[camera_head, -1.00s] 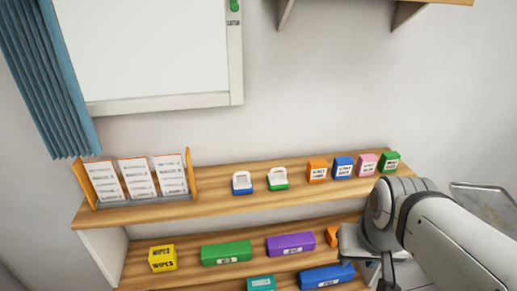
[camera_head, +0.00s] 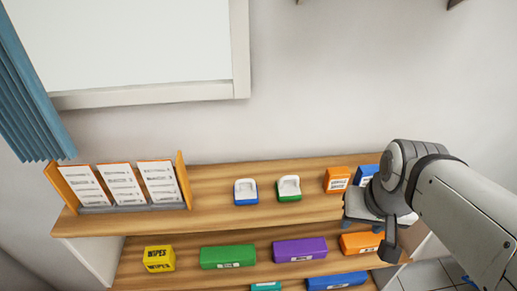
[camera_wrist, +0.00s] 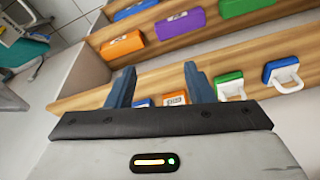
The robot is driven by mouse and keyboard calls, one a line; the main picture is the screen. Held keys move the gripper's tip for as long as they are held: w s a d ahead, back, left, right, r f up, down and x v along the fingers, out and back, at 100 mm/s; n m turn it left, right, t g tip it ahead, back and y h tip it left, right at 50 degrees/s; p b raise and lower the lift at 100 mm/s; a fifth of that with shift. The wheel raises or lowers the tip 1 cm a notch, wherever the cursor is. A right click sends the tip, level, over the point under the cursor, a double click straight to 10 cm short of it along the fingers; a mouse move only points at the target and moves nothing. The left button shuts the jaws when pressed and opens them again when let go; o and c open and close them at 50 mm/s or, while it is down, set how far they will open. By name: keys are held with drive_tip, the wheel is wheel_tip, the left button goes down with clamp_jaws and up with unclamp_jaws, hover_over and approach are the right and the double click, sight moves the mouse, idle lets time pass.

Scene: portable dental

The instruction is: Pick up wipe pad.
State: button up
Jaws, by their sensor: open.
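The only thing marked as wipes is a yellow box (camera_head: 159,259) with black WIPES lettering, at the left of the lower shelf in the head view. It stands upright and apart from other boxes. It does not show in the wrist view. My gripper (camera_head: 371,227) is at the right end of the shelves, well to the right of the yellow box. In the wrist view my gripper (camera_wrist: 160,76) is open, with nothing between its two blue-grey fingers.
The upper shelf (camera_head: 220,204) overhangs behind, with a card rack (camera_head: 122,187) and small clip-like items. Floor shows at right.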

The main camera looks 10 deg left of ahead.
sight(243, 191)
drive_tip(key=o, duration=0.6)
drive_tip(key=w+a+r+m+g+y+p, duration=0.1)
drive_tip(key=w+a+m+p, duration=0.3)
drive_tip(key=a, duration=0.7)
drive_tip(key=w+m+y, duration=0.1)
drive_tip(key=w+m, duration=0.1)
drive_tip(key=w, duration=0.1)
drive_tip(key=shift+w+m+y, duration=0.4)
drive_tip(key=shift+o, duration=0.7)
drive_tip(key=w+a+f+m+g+y+p, duration=0.1)
drive_tip(key=w+a+m+p, duration=0.1)
drive_tip(key=a+m, duration=0.3)
drive_tip(key=w+a, duration=0.1)
drive_tip(key=a, duration=0.2)
drive_tip(key=shift+w+a+f+m+y, duration=0.2)
drive_tip(key=shift+a+f+m+y, duration=0.05)
drive_tip(key=shift+a+m+y, duration=0.05)
drive_tip(key=shift+m, duration=0.9)
drive_tip(key=shift+w+a+f+p, duration=0.1)
drive_tip(key=shift+w+a+f, duration=0.15)
drive_tip(key=shift+a+f, duration=0.9)
drive_tip(key=shift+w+a+f+p, duration=0.2)
drive_tip(key=shift+a+f, duration=0.6)
drive_tip(key=shift+f, duration=0.65)
drive_tip(key=shift+w+a+f+p, duration=0.1)
drive_tip(key=shift+w+a+f, duration=0.15)
drive_tip(key=shift+a+f, duration=0.9)
